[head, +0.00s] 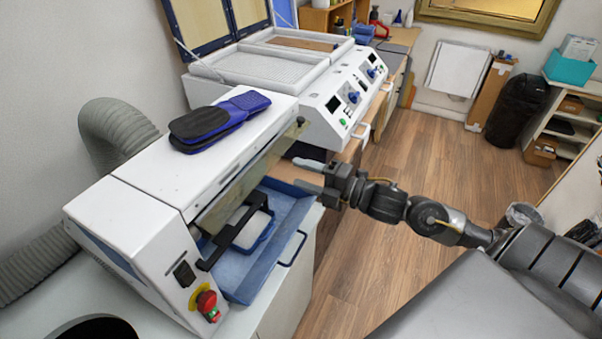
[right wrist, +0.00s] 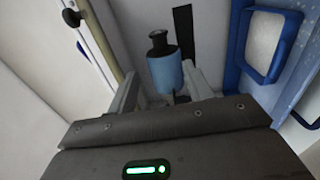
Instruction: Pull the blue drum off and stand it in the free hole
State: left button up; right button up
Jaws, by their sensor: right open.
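The blue drum (right wrist: 166,72) shows in the right wrist view, with a dark knob (right wrist: 157,42) at its far end. It is between the two spread fingers of my right gripper (right wrist: 163,84); I cannot tell whether either finger touches it. In the head view my right gripper (head: 308,176) is open at the far end of the white grinding machine's blue tray (head: 291,207). The drum is hidden from the head view. I cannot make out the free hole in either view. My left gripper is not in view.
The white machine (head: 138,222) carries dark blue insoles (head: 219,120) on top and a red stop button (head: 206,300) in front. A grey hose (head: 118,130) stands behind it. A white forming press (head: 343,95) is beyond.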

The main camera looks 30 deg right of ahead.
jog(key=x, duration=1.1)
dwell(0.4)
grip_shut()
jog(key=shift+w+d, duration=0.1)
jog(key=shift+d, duration=0.05)
